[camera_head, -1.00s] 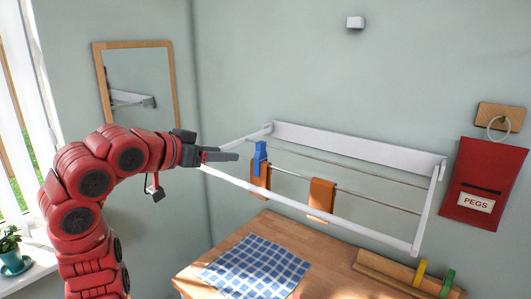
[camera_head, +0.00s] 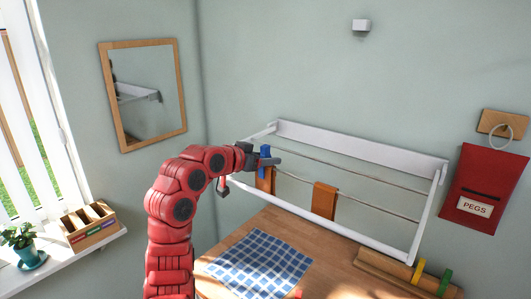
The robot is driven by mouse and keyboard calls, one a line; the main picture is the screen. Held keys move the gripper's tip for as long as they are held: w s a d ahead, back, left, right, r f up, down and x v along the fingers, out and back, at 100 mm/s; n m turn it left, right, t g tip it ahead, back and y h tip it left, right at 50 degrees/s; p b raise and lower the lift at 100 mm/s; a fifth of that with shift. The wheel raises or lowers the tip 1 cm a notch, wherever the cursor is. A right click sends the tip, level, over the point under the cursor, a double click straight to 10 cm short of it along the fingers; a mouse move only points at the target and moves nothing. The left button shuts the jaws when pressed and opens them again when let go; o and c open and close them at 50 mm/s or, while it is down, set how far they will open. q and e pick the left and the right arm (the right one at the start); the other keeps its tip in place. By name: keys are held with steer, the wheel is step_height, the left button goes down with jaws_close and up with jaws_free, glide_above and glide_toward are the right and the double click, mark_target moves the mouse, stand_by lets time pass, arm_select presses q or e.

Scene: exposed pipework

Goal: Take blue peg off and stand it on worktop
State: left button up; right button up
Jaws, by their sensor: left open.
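The blue peg (camera_head: 265,151) is upright on the white drying rack (camera_head: 360,146), clipped over an orange-brown cloth (camera_head: 263,181) that hangs from a rail at the rack's left end. My left gripper (camera_head: 266,161) is open at the peg, with a dark finger crossing in front of its lower part. The finger hides part of the peg, and I cannot tell whether it touches. The wooden worktop (camera_head: 235,230) lies below the rack. My right gripper is not in view.
A blue checked cloth (camera_head: 260,264) covers part of the worktop. A second orange-brown cloth (camera_head: 324,200) hangs on the rack. Bare wood shows around the checked cloth.

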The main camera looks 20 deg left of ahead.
arm_select(q)
jaws_close()
stand_by(0.3)
stand_by(0.3)
